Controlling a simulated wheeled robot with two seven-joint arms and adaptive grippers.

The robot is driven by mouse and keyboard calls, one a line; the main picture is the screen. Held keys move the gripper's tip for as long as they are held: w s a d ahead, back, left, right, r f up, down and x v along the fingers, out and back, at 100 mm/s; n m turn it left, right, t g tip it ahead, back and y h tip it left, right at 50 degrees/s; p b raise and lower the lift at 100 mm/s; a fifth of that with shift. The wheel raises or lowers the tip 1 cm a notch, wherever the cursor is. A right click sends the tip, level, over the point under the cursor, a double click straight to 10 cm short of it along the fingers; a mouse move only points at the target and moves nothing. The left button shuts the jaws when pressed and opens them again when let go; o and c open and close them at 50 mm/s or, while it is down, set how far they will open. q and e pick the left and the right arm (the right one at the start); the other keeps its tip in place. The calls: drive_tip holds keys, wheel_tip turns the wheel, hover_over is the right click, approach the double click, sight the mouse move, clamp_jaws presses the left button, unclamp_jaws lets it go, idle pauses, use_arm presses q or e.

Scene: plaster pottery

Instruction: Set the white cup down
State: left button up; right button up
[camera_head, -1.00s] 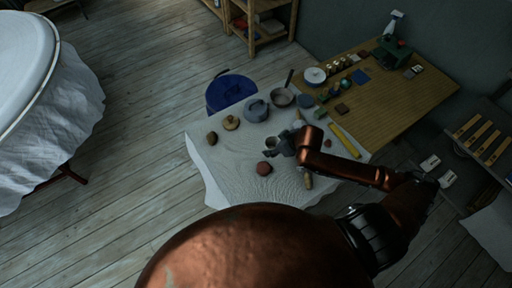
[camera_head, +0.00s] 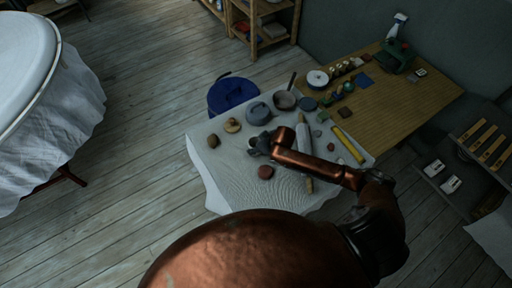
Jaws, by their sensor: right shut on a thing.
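My right arm comes in from the lower right and reaches over the cloth-covered table (camera_head: 215,170). My right gripper (camera_head: 259,145) is above the middle of the cloth, shut on the small white cup (camera_head: 254,141). The cup is partly hidden by the gripper, and I cannot tell whether its base touches the cloth. My left gripper is out of view.
Around the gripper are a reddish-brown lump (camera_head: 265,172), a tan lidded pot (camera_head: 232,126), a brown lump (camera_head: 213,141), a grey-blue pot (camera_head: 259,112) and a dark pan (camera_head: 284,100). A yellow bar (camera_head: 348,145) lies right. Bare cloth shows at left front.

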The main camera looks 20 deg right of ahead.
drive_tip(key=shift+f, duration=0.3)
drive_tip(key=o, duration=1.3)
drive_tip(key=shift+f, duration=0.1)
